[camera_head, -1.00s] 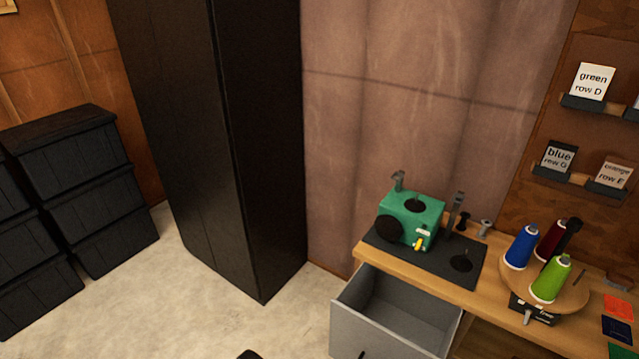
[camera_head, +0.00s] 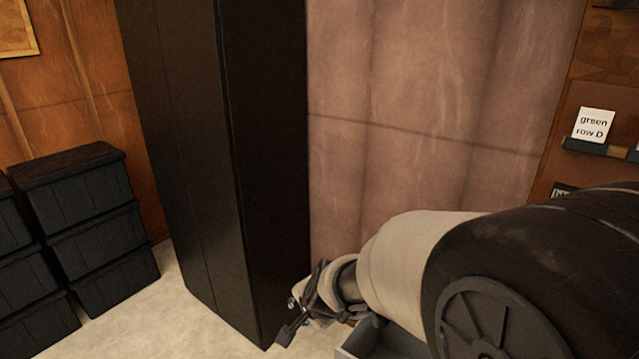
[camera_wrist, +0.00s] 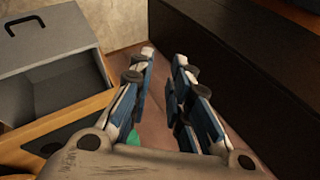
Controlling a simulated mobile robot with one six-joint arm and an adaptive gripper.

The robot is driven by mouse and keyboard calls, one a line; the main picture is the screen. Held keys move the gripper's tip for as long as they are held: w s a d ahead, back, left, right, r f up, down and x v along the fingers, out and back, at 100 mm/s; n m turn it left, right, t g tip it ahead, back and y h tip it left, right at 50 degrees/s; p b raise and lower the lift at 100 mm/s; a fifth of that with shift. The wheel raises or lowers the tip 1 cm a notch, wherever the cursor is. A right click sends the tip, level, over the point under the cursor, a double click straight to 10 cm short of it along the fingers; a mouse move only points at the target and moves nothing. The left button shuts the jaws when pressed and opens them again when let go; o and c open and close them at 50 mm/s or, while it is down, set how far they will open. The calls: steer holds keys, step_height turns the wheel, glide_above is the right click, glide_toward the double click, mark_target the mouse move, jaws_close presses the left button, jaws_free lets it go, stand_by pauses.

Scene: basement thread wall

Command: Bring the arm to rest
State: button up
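My arm reaches across the lower right of the head view, with my gripper (camera_head: 294,322) at its far end, in front of the foot of the tall dark cabinet in the picture. In the wrist view my gripper (camera_wrist: 165,62) has its two blue-and-grey fingers apart, with an empty gap between them. Nothing is held. My arm hides most of the workbench in the head view.
A tall dark cabinet (camera_head: 262,150) stands against the wall; it also shows in the wrist view (camera_wrist: 230,65). A bit of the green machine (camera_wrist: 133,137) shows beside a finger. Black stacked bins (camera_head: 85,215) stand left.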

steer(key=s+d+r+n+g, duration=0.1)
steer(key=s+d+r+n, duration=0.2)
steer(key=s+d+r, duration=0.3)
steer(key=s+d+r+n, duration=0.3)
steer(key=s+r, duration=0.1)
steer(key=s, duration=0.4)
steer(key=s+d+n+h, duration=0.1)
steer(key=s+d+n, duration=0.1)
steer(key=s+d, duration=0.2)
steer(key=s+d+n+g+h, duration=0.1)
steer(key=s+d, duration=0.3)
steer(key=s, duration=0.5)
steer(key=shift+r+n+h, duration=0.2)
steer(key=shift+n+h, duration=0.2)
steer(key=shift+n, duration=0.3)
steer(key=shift+w, duration=0.1)
steer(key=shift+d, duration=0.15)
